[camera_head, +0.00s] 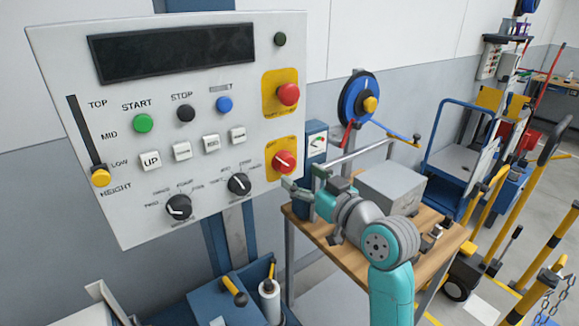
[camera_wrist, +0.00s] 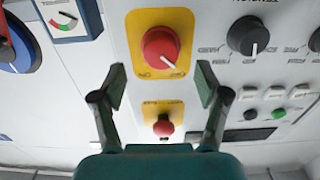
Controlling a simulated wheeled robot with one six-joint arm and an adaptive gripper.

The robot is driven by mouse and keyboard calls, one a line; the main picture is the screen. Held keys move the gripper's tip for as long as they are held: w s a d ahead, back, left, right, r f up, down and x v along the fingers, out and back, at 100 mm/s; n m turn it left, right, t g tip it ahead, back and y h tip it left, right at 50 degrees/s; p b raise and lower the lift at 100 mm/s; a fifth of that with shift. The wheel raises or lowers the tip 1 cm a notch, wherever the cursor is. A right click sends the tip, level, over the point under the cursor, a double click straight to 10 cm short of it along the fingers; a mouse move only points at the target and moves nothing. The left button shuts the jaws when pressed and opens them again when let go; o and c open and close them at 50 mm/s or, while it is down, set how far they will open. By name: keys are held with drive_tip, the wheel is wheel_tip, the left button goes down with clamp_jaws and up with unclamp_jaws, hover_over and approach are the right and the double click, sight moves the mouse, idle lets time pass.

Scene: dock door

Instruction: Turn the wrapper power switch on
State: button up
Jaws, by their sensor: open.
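The wrapper power switch (camera_head: 283,161) is a red rotary knob on a yellow plate at the right edge of the tilted control panel (camera_head: 110,45). In the wrist view, which shows the panel upside down, the knob (camera_wrist: 160,47) is beyond my fingertips, and its white mark points to the lower right. In the head view my gripper (camera_head: 291,189) is just below and right of the switch.
A red mushroom button (camera_head: 288,94) on a yellow plate sits above the switch; the wrist view shows it (camera_wrist: 163,127) between the fingers. Black dials (camera_head: 239,184) lie left of the switch. A blue gauge box (camera_head: 317,141) and hose reel (camera_head: 358,98) are to the right.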

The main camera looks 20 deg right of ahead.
sight(289, 166)
drive_tip(key=shift+x, duration=2.7)
drive_tip(key=shift+c, duration=0.2)
drive_tip(key=c, duration=1.1)
